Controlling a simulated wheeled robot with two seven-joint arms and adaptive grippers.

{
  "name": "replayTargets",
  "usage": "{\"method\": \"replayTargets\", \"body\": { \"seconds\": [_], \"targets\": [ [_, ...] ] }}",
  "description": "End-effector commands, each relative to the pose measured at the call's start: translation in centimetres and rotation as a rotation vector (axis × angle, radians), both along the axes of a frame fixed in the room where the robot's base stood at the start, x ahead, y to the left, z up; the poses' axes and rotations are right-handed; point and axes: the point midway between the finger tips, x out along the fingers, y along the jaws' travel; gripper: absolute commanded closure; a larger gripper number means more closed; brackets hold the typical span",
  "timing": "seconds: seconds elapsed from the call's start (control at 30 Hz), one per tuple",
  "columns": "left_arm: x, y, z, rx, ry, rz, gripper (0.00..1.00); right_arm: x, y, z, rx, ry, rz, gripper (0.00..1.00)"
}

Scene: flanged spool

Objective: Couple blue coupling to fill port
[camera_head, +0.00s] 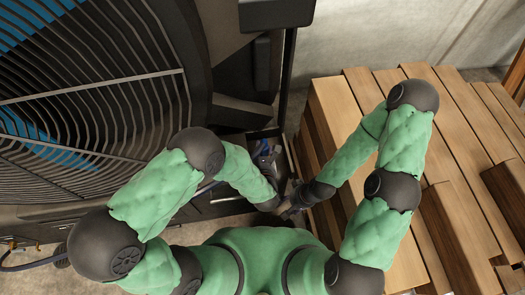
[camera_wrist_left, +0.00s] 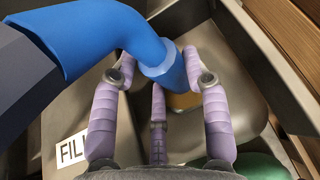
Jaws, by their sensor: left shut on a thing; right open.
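The blue coupling (camera_wrist_left: 130,38) is a bent blue elbow on a dark hose in the left wrist view. My left gripper (camera_wrist_left: 160,62), with its purple padded fingers, is shut on the coupling near its collar. The coupling's lower end points at a tan round spot (camera_wrist_left: 183,101) on a grey panel; I cannot tell whether they touch. A white label (camera_wrist_left: 72,149) reading "FIL", partly hidden, is on that panel. The fill port itself is not clear.
A large dark spool (camera_head: 90,100) with blue showing between its ribs fills the left of the head view. Stacked wooden planks (camera_head: 430,150) stand on the right. A dark narrow bay (camera_head: 262,142) with small bluish parts lies between them.

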Motion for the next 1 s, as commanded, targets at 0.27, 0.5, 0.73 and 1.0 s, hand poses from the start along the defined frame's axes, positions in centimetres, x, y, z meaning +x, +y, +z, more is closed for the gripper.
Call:
{"method": "replayTargets", "body": {
  "seconds": [0.27,0.5,0.73,1.0],
  "targets": [
    [0.1,-0.03,-0.23,-0.001,-0.004,0.0,0.92,0.0,0.0,-0.39,0.0,0.0,0.0,0.49],
    [0.11,-0.04,-0.5,-0.001,-0.004,0.0,0.92,0.0,0.0,-0.69,0.0,0.0,0.0,0.49],
    [0.11,-0.04,-0.62,-0.001,-0.004,0.0,0.92,0.0,0.0,-0.84,0.0,0.0,0.0,0.49],
    [0.1,-0.03,-0.61,-0.001,-0.003,0.0,0.26,-0.01,0.01,-0.82,0.0,0.0,0.0,0.49]
  ]
}}
